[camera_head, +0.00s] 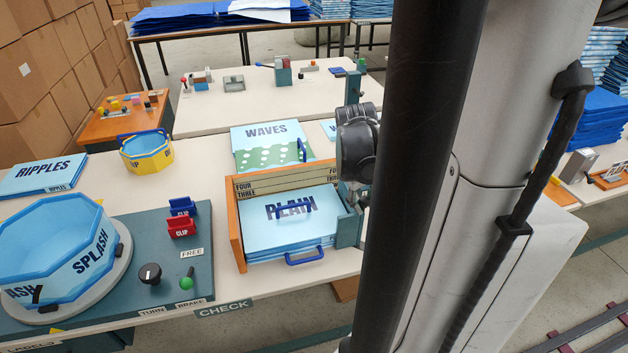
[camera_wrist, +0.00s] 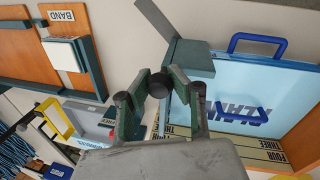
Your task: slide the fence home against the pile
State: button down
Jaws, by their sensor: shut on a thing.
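The pile of light-blue PLAIN sheets (camera_head: 262,222) lies in an orange-sided wooden tray, with blue handles on it. It also shows in the wrist view (camera_wrist: 270,75). The dark green fence (camera_head: 349,231) stands along the pile's right side in the head view. In the wrist view the fence (camera_wrist: 190,57) is close beside the pile's edge; I cannot tell whether it touches all along. My gripper (camera_wrist: 158,98) is shut on the fence's round black knob (camera_wrist: 158,84). In the head view my arm partly hides the gripper and the fence's far end.
A strip marked FOUR and THREE (camera_head: 285,181) runs along the tray's back. WAVES sheets (camera_head: 268,146) lie behind it. To the left stand a green panel with a knob (camera_head: 150,273) and a blue SPLASH tub (camera_head: 60,255).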

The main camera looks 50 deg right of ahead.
jog(key=shift+w, duration=0.25)
jog(key=c, duration=1.6)
grip_release()
jog(key=shift+w, duration=0.15)
jog(key=shift+o, duration=0.8)
jog(key=r, duration=0.2)
jog(key=a+r, duration=0.1)
jog(key=r, duration=0.4)
jog(key=shift+a+r, duration=0.1)
jog(key=shift+a, duration=0.2)
jog(key=shift+w+r, duration=0.1)
